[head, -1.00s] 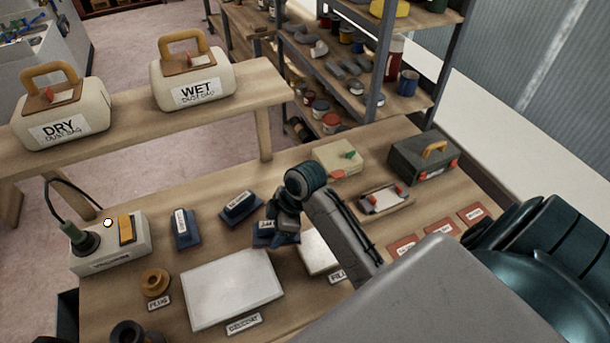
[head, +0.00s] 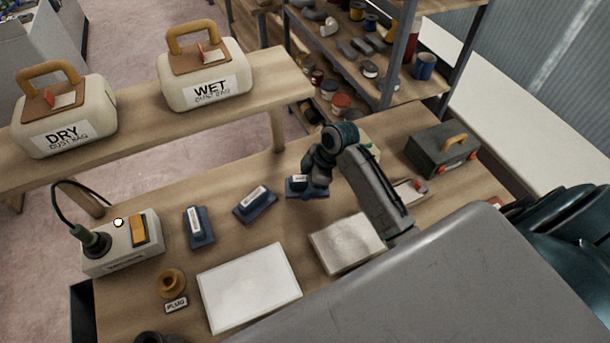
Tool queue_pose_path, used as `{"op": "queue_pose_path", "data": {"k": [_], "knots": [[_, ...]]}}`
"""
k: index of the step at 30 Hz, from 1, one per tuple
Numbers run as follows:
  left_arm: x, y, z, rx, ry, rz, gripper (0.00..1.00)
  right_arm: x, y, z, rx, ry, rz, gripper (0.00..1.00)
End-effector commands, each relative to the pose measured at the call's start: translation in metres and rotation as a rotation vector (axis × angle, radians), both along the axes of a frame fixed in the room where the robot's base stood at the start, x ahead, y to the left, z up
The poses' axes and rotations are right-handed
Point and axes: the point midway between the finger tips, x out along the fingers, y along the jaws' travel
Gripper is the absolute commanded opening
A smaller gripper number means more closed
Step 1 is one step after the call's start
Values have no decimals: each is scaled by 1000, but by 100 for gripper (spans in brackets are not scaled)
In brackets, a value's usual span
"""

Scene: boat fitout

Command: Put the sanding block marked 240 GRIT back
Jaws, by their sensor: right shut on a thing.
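Three dark blue sanding blocks stand in a slanting row on the workbench: a left block (head: 198,228), a middle block (head: 254,206) and a right block (head: 298,188). Their white labels are too small to read. My right gripper (head: 314,184) is at the right block, shut on it from above, and partly hides it. I cannot tell whether that block touches the bench or hangs just above it. My left gripper is not in view.
A white board (head: 250,287) and a greyish pad (head: 346,243) lie in front of the blocks. A switch box with a plug (head: 122,252) stands left, a grey toolbox (head: 441,150) at right. Two dust bags (head: 66,115) (head: 205,82) stand on the raised shelf behind.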

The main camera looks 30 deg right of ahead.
Motion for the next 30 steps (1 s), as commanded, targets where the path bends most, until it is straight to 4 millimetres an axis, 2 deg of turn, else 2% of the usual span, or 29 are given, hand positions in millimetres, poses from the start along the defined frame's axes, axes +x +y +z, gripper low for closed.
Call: {"op": "queue_pose_path", "data": {"k": [3, 9, 13, 18, 28, 29, 30], "knots": [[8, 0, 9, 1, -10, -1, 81, 17, -4, 1, 1, 1, -1, 35], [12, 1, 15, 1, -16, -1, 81, 31, -8, -1, 0, 0, 0, 35], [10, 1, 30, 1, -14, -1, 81, 28, -8, -21, 1, 7, 0, 35], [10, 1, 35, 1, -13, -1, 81, 29, -8, -37, 1, 2, 1, 35], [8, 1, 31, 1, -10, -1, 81, 29, -8, -42, 0, 1, 0, 35], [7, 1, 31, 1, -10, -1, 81, 29, -8, -42, 0, 1, 0, 62], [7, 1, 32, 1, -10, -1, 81, 29, -8, -41, 0, 1, 0, 69]]}}
